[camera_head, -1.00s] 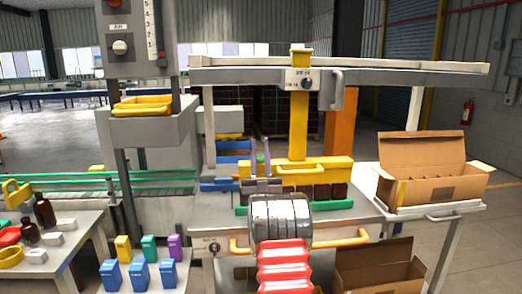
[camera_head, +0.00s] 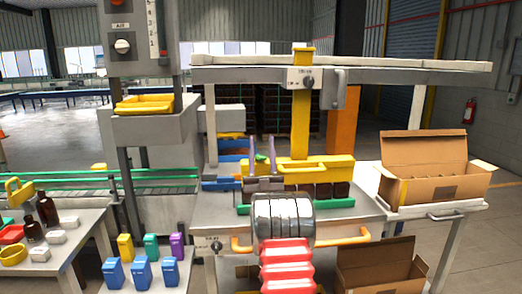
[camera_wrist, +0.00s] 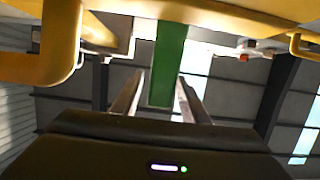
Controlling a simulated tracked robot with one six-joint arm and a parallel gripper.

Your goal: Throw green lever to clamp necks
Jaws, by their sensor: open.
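My gripper (camera_head: 262,146) shows two upright purplish fingers just left of the yellow clamp bar (camera_head: 325,168) in the head view. It is open. In the wrist view a flat green bar (camera_wrist: 169,65), apparently the green lever, shows between and beyond the fingers of my gripper (camera_wrist: 160,82). I see no finger clearly touching it. The head view does not show this bar clearly between the fingers. Dark amber bottles (camera_head: 323,191) stand in a row under the clamp bar, behind a long green strip (camera_head: 320,204). Their necks are hidden.
A yellow handle (camera_wrist: 62,45) and yellow frame parts crowd the top of the wrist view. A yellow post (camera_head: 300,110) rises behind the clamp bar. An open carton (camera_head: 433,188) stands at right. Coloured boxes (camera_head: 141,272) stand on the bench at lower left.

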